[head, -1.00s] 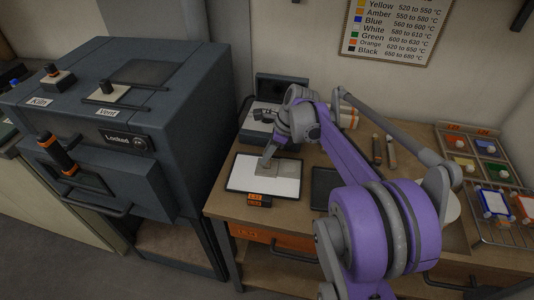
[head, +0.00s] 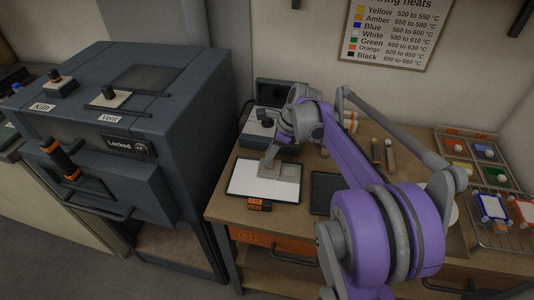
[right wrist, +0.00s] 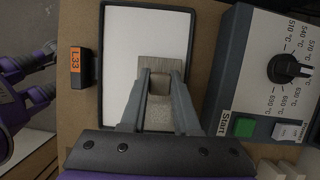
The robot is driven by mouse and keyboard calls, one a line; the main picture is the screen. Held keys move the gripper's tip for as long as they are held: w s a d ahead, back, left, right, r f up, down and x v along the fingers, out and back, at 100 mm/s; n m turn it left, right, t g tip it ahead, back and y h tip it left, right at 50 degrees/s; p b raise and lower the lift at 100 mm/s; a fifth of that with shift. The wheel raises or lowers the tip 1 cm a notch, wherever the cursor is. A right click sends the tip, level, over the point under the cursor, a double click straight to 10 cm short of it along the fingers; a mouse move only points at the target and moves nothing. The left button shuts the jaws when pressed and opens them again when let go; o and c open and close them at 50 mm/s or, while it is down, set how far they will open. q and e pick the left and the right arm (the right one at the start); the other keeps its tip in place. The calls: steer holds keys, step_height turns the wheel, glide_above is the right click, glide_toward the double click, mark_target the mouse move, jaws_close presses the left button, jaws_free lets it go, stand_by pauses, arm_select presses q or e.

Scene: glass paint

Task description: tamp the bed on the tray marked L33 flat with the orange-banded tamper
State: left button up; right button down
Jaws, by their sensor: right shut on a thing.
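The tray (head: 243,181) has a white surface and dark rim and lies at the left of the table. Its orange tag (head: 259,205) reads L33 in the right wrist view (right wrist: 78,68). A grey, roughly square bed (head: 288,170) lies on the tray; it also shows in the right wrist view (right wrist: 151,65), partly covered by my fingers. My left gripper is not in view.
The locked kiln (head: 130,110) stands left of the table. A control box with a dial (right wrist: 250,80) is close behind the tray. A dark plate (head: 325,190) lies right of the tray. Two slim tools (head: 389,155) and a rack of colours (head: 485,165) are farther right.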

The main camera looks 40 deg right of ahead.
steer(key=shift+s+d, duration=1.9)
steer(key=shift+s, duration=0.05)
steer(key=shift+f+b, duration=0.6)
steer(key=shift+f, duration=0.2)
steer(key=shift+f, duration=0.3)
steer(key=shift+w+r+p, duration=0.1)
steer(key=shift+r+p, duration=0.35)
steer(key=shift+r, duration=0.65)
steer(key=shift+r, duration=0.15)
